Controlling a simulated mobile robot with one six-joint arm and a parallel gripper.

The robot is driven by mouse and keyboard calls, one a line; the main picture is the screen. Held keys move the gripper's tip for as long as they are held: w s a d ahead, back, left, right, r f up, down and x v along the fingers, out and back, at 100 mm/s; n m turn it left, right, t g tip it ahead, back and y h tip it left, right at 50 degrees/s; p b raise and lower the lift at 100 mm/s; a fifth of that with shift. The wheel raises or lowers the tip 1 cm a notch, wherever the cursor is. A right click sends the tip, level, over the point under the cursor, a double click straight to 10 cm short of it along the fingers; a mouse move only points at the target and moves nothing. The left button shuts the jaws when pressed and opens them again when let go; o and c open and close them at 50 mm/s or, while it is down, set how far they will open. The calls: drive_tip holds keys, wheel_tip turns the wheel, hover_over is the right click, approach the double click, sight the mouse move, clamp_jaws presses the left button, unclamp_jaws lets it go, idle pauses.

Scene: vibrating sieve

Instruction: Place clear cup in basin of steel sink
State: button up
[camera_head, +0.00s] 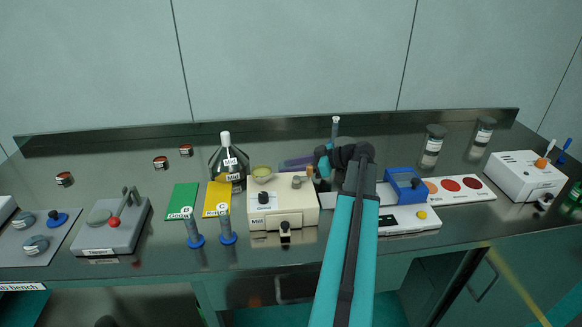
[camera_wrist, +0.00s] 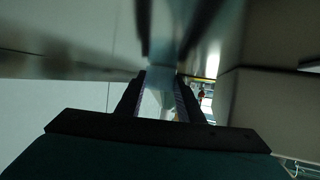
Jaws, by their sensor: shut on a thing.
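My gripper (camera_wrist: 162,76) shows in the wrist view with its two dark fingers close together. A pale, see-through thing (camera_wrist: 163,58) lies between the fingertips; it looks like the clear cup, but its outline is blurred. In the head view my arm reaches over the bench, and its dark wrist is behind the right side of the cream mill (camera_head: 284,207). The fingertips and the cup cannot be made out there. I cannot make out a steel sink or its basin in either view.
A blue-topped device (camera_head: 405,184) stands close right of my arm. A slim upright tube (camera_head: 336,127) rises behind my wrist. Steel bottle (camera_head: 228,160), yellow mat (camera_head: 217,198) and blue-based posts (camera_head: 227,232) are left of the mill.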

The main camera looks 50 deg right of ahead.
drive_tip(key=shift+f, duration=0.15)
drive_tip(key=o, duration=1.1)
drive_tip(key=shift+c, duration=0.2)
drive_tip(key=shift+r, duration=0.2)
drive_tip(key=shift+b+v, duration=0.65)
drive_tip(key=shift+v, duration=3.05)
